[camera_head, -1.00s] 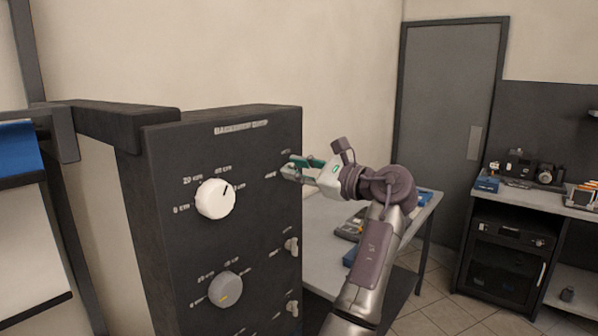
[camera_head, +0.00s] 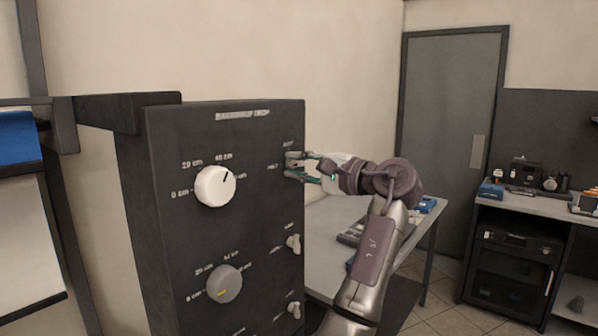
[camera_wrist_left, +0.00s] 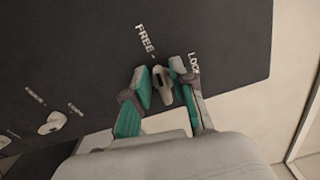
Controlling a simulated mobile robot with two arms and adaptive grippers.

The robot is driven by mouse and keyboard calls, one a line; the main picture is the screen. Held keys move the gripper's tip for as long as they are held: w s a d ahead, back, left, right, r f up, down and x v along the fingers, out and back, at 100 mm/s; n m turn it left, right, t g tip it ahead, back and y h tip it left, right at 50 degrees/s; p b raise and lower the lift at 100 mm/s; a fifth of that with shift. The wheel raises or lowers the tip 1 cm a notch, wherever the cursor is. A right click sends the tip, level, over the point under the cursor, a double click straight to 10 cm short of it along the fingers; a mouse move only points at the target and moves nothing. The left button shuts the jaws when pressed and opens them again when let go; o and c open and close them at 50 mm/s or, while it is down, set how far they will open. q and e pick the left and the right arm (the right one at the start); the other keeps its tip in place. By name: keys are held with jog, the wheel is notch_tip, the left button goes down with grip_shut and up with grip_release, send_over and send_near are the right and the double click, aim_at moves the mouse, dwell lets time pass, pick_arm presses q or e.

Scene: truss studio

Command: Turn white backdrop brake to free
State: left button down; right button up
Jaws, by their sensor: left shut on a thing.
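The control box (camera_head: 235,150) is dark, with rows of knobs and small levers. My left gripper (camera_head: 290,165) is at the top lever on the box's right edge, its fingers one above the other. In the left wrist view the pale brake lever (camera_wrist_left: 162,90) sits between the two green-padded fingers, which are shut on it. Its upper end lies near the mark of the FREE label (camera_wrist_left: 145,38). The LOCK label (camera_wrist_left: 194,64) is partly behind the right finger. In the head view the fingers hide the lever. My right gripper is not in view.
The white knob (camera_head: 215,187) is left of the top lever, with a grey knob (camera_head: 224,284) below. Two more levers, middle (camera_head: 293,244) and lower (camera_head: 294,309), sit under my gripper. A table (camera_head: 325,235) stands behind my arm.

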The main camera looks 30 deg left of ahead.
pick_arm(q)
jog(key=shift+n, duration=0.6)
jog(key=shift+r+b, duration=0.1)
jog(key=shift+b, duration=0.2)
jog(key=c, duration=1.2)
grip_release()
jog(key=shift+a, duration=0.15)
jog(key=d, duration=1.2)
jog(key=shift+s, duration=0.4)
